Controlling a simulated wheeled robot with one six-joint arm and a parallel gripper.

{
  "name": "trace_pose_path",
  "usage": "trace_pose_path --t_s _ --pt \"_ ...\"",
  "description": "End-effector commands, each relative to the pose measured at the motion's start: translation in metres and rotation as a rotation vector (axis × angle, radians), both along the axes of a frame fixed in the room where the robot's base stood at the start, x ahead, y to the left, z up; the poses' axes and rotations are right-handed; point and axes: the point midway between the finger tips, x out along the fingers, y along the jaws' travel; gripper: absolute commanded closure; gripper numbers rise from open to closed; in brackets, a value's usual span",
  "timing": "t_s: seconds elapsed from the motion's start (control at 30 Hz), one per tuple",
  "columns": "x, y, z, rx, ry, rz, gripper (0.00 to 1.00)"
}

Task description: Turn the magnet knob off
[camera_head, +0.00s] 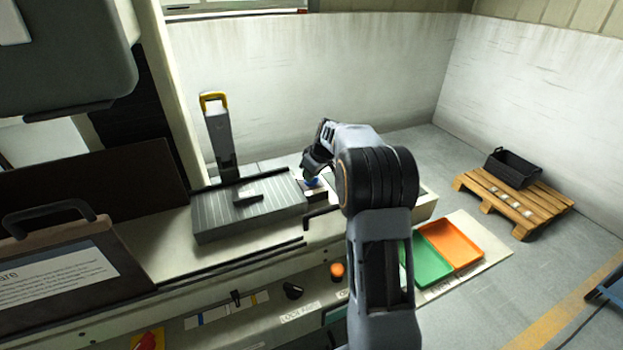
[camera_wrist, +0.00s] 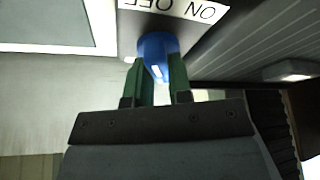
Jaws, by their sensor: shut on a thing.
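The magnet knob is blue with a white mark, and it shows in the wrist view (camera_wrist: 158,50) between my two green fingers. My gripper (camera_wrist: 160,75) is shut on the knob from both sides. A label with ON and OFF (camera_wrist: 185,8) lies beside the knob, upside down in the wrist view. In the head view a bit of the blue knob (camera_head: 313,182) shows at the end of the grey ribbed magnet block (camera_head: 250,215), under my gripper (camera_head: 312,178). My arm hides part of this spot. I cannot tell surely whether the white mark points to ON or OFF.
A grey column with a yellow handle (camera_head: 222,140) stands behind the block. An orange knob (camera_head: 338,271) and black switches sit on the front panel. Green (camera_head: 430,262) and orange (camera_head: 452,243) trays lie to the right. A pallet (camera_head: 525,207) carries a black crate (camera_head: 512,167).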

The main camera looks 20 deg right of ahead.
Motion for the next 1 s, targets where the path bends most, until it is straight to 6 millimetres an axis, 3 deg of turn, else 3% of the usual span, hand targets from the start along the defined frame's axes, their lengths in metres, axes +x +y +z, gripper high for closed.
trace_pose_path --t_s 0.4,1.0 --pt "0.0005 -0.0011 -0.0005 -0.001 0.0 0.262 1.0" --pt "0.0005 -0.0012 0.0 -0.003 0.0 0.347 1.0"
